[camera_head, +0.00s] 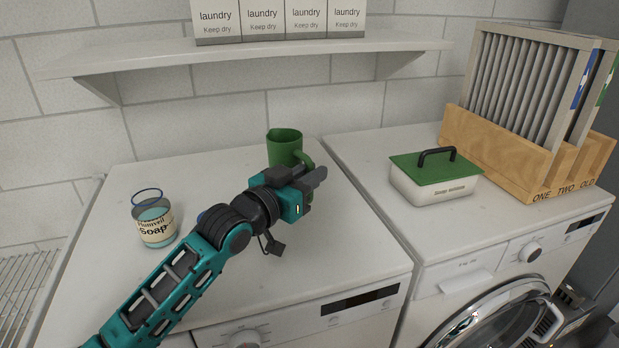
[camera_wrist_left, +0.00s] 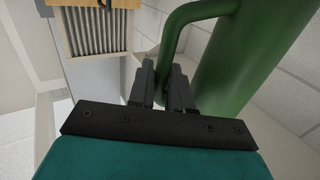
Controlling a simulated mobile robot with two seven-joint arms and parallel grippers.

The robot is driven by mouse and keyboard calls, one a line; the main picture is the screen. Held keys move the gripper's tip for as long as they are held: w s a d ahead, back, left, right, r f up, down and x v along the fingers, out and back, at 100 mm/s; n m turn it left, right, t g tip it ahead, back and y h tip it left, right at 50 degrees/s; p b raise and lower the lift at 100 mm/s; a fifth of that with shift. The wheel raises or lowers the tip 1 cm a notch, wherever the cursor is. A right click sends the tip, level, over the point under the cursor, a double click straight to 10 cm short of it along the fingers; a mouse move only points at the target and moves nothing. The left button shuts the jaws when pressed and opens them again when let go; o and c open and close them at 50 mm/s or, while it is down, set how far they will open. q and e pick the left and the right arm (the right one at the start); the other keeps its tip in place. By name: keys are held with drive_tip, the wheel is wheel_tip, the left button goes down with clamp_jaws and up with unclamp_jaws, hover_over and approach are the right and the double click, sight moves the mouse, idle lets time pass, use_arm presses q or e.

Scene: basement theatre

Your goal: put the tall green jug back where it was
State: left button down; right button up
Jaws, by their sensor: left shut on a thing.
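The tall green jug (camera_head: 285,146) is upright over the back right part of the left machine's white top. Its body and handle also fill the upper right of the left wrist view (camera_wrist_left: 252,55). My left gripper (camera_head: 318,176) comes in from the front left and is shut on the jug's handle. In the left wrist view its dark fingers (camera_wrist_left: 168,88) close around the lower handle, beside the body. The gripper hides the jug's lower part, so I cannot tell whether its base touches the top. My right gripper is not in view.
A glass soap jar (camera_head: 156,226) stands on the left top (camera_head: 340,245). A green-lidded box (camera_head: 436,180) and a wooden rack with panels (camera_head: 500,153) stand on the right machine. A wall shelf (camera_head: 250,57) with laundry boxes hangs above. The left top's front right is clear.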

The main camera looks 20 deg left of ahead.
use_arm(q)
drive_tip(key=shift+r, duration=0.1)
drive_tip(key=c, duration=1.4)
unclamp_jaws()
drive_tip(key=shift+f, duration=0.25)
drive_tip(key=shift+c, duration=0.2)
drive_tip(key=o, duration=0.3)
drive_tip(key=shift+o, duration=0.4)
drive_tip(key=shift+r, duration=0.15)
